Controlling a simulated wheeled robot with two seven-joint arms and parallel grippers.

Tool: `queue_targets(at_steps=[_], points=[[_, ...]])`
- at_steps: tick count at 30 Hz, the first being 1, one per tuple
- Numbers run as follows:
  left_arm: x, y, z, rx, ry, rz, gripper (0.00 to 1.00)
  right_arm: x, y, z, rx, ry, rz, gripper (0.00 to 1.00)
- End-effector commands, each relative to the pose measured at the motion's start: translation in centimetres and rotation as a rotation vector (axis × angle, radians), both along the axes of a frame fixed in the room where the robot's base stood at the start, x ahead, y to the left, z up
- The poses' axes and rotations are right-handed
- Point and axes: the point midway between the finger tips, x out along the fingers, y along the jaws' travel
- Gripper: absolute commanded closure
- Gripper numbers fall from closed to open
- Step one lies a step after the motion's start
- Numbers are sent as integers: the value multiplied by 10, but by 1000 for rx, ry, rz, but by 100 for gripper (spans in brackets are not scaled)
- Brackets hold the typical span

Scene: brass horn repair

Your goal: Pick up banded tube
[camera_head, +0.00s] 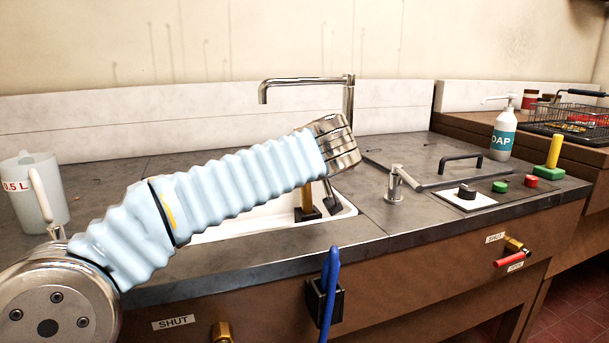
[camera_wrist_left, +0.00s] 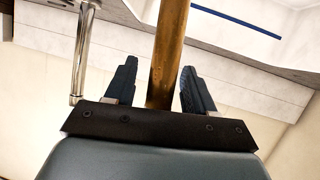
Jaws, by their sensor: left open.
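A brass-coloured tube (camera_wrist_left: 166,55) runs between the two dark fingers of my left gripper (camera_wrist_left: 158,88) in the left wrist view. The fingers are open, with a gap on each side of the tube. No bands are clear on the part that shows. In the head view my left arm reaches over the sink, and the gripper (camera_head: 320,205) points down into it. A short brass piece (camera_head: 306,194), seemingly the same tube, stands upright beside the dark fingers. The tube's lower end is hidden. My right gripper is not in view.
A white sink (camera_head: 260,222) lies under my arm, with a chrome tap (camera_head: 348,100) behind it. A measuring jug (camera_head: 45,190) stands at left. A small chrome spout (camera_head: 394,185), soap bottle (camera_head: 504,130) and control panel (camera_head: 500,188) are at right.

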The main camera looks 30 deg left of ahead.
Motion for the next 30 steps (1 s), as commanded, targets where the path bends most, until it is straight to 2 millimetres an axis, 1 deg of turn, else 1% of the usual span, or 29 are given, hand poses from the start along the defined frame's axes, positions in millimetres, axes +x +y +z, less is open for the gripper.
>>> queue_targets(at_steps=[5,6,16,25,28,30], points=[[0,0,-1,0,0,0,46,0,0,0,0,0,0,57],[0,0,-1,0,0,0,49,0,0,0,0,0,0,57],[0,0,0,0,0,0,100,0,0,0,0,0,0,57],[0,0,2,0,-2,0,100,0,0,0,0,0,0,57],[0,0,9,0,-2,0,100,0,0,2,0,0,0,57],[1,0,18,-1,-3,1,100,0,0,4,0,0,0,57]])
